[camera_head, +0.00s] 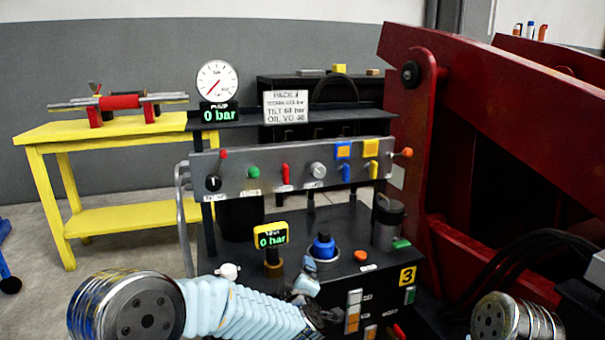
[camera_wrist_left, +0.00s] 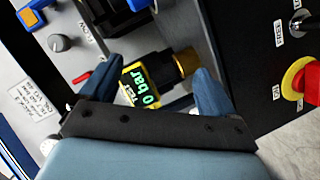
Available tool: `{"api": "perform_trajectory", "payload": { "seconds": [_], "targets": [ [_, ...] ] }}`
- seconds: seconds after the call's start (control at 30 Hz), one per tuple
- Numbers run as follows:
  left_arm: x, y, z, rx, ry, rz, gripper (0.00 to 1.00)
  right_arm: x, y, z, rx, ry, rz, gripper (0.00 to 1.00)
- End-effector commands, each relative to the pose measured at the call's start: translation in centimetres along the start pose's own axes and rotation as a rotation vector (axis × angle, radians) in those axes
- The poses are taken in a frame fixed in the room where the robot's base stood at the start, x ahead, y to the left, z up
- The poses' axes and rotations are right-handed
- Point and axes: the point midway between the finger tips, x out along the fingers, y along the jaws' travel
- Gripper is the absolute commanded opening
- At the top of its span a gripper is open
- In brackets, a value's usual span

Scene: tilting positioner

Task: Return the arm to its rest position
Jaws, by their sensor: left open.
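My left arm enters the head view from the bottom left, with a silver joint and a pale blue sleeve. My left gripper (camera_head: 306,280) is over the front of the black bench, near the blue knob (camera_head: 323,246) and the yellow gauge reading 0 bar (camera_head: 271,236). In the wrist view the left gripper (camera_wrist_left: 155,82) is open, its two blue fingers apart. The yellow gauge (camera_wrist_left: 140,84) appears between and beyond them; contact cannot be told. A silver joint, apparently of my right arm, shows at the bottom right; its gripper is out of view.
A control panel (camera_head: 238,177) with levers and knobs stands behind the bench (camera_head: 335,220). A red steel frame (camera_head: 403,160) fills the right side. A yellow table (camera_head: 90,133) stands at the left. A red emergency knob (camera_wrist_left: 309,83) is in the wrist view.

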Motion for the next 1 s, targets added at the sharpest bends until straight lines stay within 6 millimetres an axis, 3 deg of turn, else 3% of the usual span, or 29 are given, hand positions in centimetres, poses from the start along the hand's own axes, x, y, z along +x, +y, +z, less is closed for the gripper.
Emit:
{"api": "perform_trajectory", "payload": {
  "seconds": [0.07,0.17,0.2,0.3,0.43,0.5,0.6,0.7,0.8,1.0],
  "targets": [
    [0.2,-4.6,0.8,0.107,-0.099,-0.064,0.89,-1.4,-0.6,0.0,-0.001,0.0,0.0,0.74],
    [-1.2,-12.2,2.7,0.254,-0.283,-0.157,0.89,-2.8,-1.1,0.1,-0.003,-0.001,-0.001,0.74],
    [-2.5,-15.5,3.4,0.309,-0.37,-0.198,0.89,-3.3,-1.4,0.1,-0.003,-0.001,-0.001,0.74],
    [-7.0,-22.9,5.2,0.414,-0.598,-0.289,0.89,-4.5,-1.9,0.1,-0.005,-0.002,-0.001,0.74],
    [-14.7,-29.7,6.8,0.491,-0.884,-0.373,0.89,-5.8,-2.5,0.2,-0.006,-0.003,-0.001,0.74],
    [-18.6,-31.9,7.3,0.509,-1.012,-0.398,0.89,-6.3,-2.7,0.2,-0.007,-0.003,-0.002,0.74],
    [-23.0,-33.8,7.7,0.518,-1.148,-0.416,0.89,-6.7,-2.9,0.2,-0.008,-0.003,-0.002,0.74],
    [-25.4,-34.6,7.9,0.52,-1.223,-0.422,0.89,-6.9,-3.0,0.2,-0.008,-0.003,-0.002,0.74],
    [-26.3,-34.9,8.0,0.521,-1.252,-0.423,0.89,-6.9,-3.0,0.2,-0.008,-0.003,-0.002,0.74],
    [-26.2,-34.9,8.0,0.522,-1.251,-0.422,0.89,-6.8,-2.9,0.2,-0.008,-0.002,-0.002,0.74]
  ]
}}
